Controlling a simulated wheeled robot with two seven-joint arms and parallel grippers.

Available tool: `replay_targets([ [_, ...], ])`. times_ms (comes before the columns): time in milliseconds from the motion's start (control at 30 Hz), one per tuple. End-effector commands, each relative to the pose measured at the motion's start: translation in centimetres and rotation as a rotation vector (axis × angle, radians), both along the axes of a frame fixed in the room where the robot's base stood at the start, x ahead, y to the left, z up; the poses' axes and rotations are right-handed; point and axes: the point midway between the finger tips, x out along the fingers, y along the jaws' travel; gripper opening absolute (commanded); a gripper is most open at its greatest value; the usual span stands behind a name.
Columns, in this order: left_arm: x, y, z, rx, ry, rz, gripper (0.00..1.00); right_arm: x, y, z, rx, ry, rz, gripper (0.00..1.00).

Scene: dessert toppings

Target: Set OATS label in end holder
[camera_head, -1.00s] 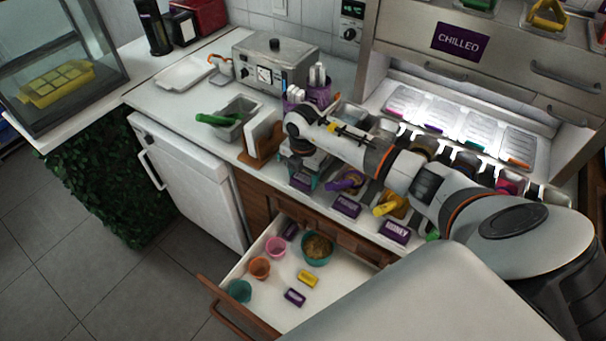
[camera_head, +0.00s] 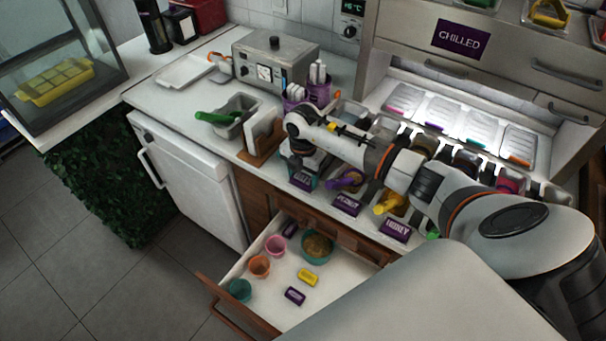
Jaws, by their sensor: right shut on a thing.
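My right arm reaches in from the right, and my right gripper (camera_head: 303,169) points down at the left end of the row of topping holders. It is shut on a purple label (camera_head: 303,181) with pale lettering, too small to read surely, which I take as the OATS label. The label is at the front of the end holder, in line with the other labels. The gripper and wrist hide most of that holder, so I cannot tell whether the label is fully seated. My left gripper is not in view.
Purple labels, one reading HONEY (camera_head: 396,230) and another (camera_head: 346,205), stand to the right. Below, an open drawer (camera_head: 262,296) holds small cups, a teal bowl (camera_head: 317,248) and loose labels. A wooden stand (camera_head: 262,152) and a grey tub (camera_head: 238,120) stand left of the gripper.

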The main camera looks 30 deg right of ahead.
Motion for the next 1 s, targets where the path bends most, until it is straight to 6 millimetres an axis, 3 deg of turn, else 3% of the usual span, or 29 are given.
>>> replay_targets([
  [400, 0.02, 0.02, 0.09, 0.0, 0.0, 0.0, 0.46, 0.03, -0.02, 0.02, 0.0, 0.0, 0.0, 0.37],
  [433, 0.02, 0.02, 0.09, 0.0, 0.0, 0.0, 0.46, 0.03, -0.02, 0.02, 0.0, 0.0, 0.0, 0.64],
  [567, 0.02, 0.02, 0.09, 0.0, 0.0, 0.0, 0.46, 0.03, -0.02, 0.01, 0.0, 0.0, 0.0, 0.85],
  [767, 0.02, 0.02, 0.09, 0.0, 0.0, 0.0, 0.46, 0.03, -0.01, 0.01, 0.0, 0.0, 0.0, 0.85],
  [867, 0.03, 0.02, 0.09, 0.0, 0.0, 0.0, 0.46, 0.02, 0.0, -0.01, 0.0, 0.0, 0.0, 1.0],
  [1000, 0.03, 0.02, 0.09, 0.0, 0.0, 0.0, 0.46, 0.02, 0.0, -0.01, 0.0, 0.0, 0.0, 1.0],
])
